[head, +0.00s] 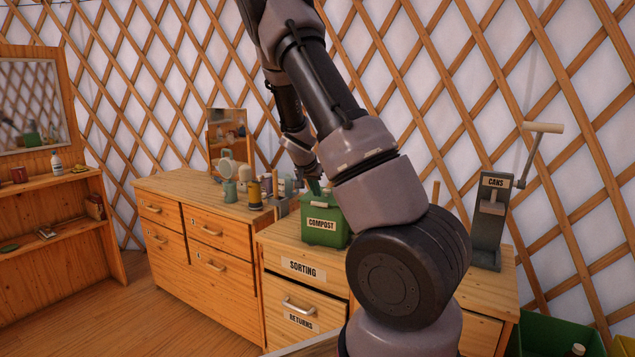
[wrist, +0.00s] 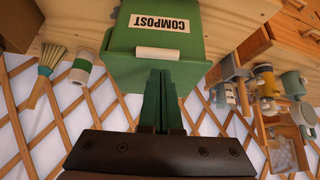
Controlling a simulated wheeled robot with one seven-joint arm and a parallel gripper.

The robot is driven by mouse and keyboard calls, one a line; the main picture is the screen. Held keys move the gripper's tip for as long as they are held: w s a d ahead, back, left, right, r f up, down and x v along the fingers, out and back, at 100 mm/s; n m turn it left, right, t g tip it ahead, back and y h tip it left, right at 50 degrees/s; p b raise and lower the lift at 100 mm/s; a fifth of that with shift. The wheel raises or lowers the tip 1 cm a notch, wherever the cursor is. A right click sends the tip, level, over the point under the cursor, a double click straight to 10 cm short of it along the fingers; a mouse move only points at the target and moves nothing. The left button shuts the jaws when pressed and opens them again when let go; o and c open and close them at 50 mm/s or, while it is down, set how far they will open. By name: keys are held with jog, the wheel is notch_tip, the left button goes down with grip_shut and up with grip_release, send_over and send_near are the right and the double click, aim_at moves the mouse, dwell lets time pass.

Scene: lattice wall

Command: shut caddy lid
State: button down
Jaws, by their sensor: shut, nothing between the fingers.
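The green compost caddy (head: 323,237) stands on the wooden counter, with a white COMPOST label on its front. In the wrist view the caddy (wrist: 205,25) appears upside down. Its green lid (wrist: 125,72) lies across the top, with a white grip (wrist: 157,53) at the front edge. The lid looks down or nearly down; I cannot tell whether a small gap is left. My gripper (wrist: 161,75) is shut and empty, its fingertips over the lid, touching or very close. In the head view my arm partly covers the caddy's right side.
A can crusher (head: 490,225) with a raised handle stands right of the caddy. Mugs and jars (head: 230,188) crowd the counter to the left. A brush (wrist: 47,70) and a white-and-green canister (wrist: 82,70) are near the caddy. The lattice wall (head: 540,60) rises close behind.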

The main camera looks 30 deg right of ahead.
aim_at(317, 204)
jog(key=shift+s+a+f+t+h, duration=0.1)
jog(key=shift+a+f+t+h, duration=0.1)
jog(key=shift+f, duration=0.25)
jog(key=shift+s+a+f+t+h, duration=0.1)
jog(key=shift+a+f+h, duration=0.1)
jog(key=shift+f, duration=0.2)
jog(key=shift+s+f+t+h, duration=0.15)
jog(key=shift+f+t+h, duration=0.25)
jog(key=shift+f, duration=0.55)
notch_tip(317, 204, down, 2)
jog(key=shift+s+f+t+h, duration=0.1)
jog(key=shift+t+h, duration=0.2)
jog(key=shift+h, duration=0.1)
